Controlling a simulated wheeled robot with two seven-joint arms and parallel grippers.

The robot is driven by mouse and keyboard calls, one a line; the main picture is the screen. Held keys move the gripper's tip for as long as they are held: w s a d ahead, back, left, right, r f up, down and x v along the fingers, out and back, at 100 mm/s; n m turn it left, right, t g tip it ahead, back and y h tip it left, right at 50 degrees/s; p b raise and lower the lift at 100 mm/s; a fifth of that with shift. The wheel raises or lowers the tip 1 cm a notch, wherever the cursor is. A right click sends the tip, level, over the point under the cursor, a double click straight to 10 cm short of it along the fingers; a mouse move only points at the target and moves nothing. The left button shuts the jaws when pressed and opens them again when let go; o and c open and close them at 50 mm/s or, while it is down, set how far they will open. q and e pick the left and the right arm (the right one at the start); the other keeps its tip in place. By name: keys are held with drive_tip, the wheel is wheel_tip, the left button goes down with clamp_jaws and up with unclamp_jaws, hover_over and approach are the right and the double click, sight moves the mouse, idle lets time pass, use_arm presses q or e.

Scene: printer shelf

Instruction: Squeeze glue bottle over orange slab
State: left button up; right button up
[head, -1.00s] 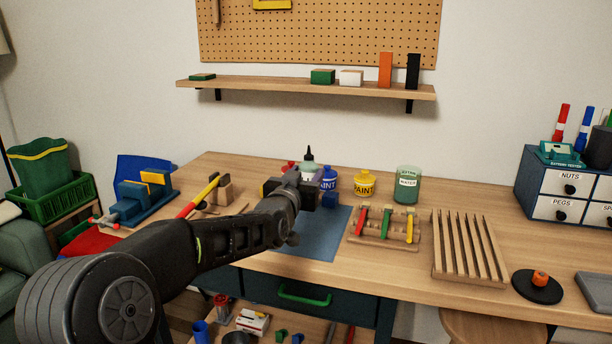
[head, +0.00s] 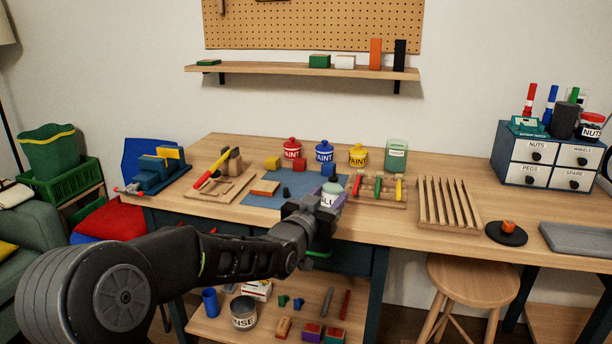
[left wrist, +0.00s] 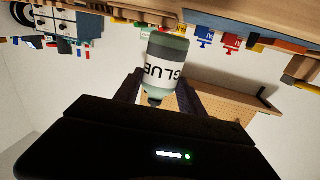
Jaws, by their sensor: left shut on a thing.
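The glue bottle (head: 328,199), pale green with a white label, is in my left gripper (head: 318,205). The fingers are shut around it. My right gripper is not in view.
Red, blue and yellow paint pots (head: 324,152) stand behind the mat. A red cube (head: 300,165) and a yellow cube (head: 272,163) sit near its back. A wooden rack with coloured handles (head: 378,188) is right of the bottle. A stool (head: 463,275) stands in front.

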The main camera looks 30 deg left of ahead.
use_arm(q)
drive_tip(key=s+d+f+h+p, duration=0.1)
drive_tip(key=d+f+p, duration=0.2)
drive_tip(key=d+p, duration=0.4)
drive_tip(key=s+d+f+m+h+p, duration=0.1)
drive_tip(key=s+d+f+p, duration=0.1)
drive_tip(key=d+f+p, duration=0.2)
drive_tip(key=d+p, duration=0.3)
drive_tip(key=d, duration=0.5)
drive_tip(key=shift+d+h, duration=0.25)
drive_tip(key=shift+h, duration=0.05)
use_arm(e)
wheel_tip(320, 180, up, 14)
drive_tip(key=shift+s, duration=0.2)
use_arm(q)
drive_tip(key=shift+s, duration=0.1)
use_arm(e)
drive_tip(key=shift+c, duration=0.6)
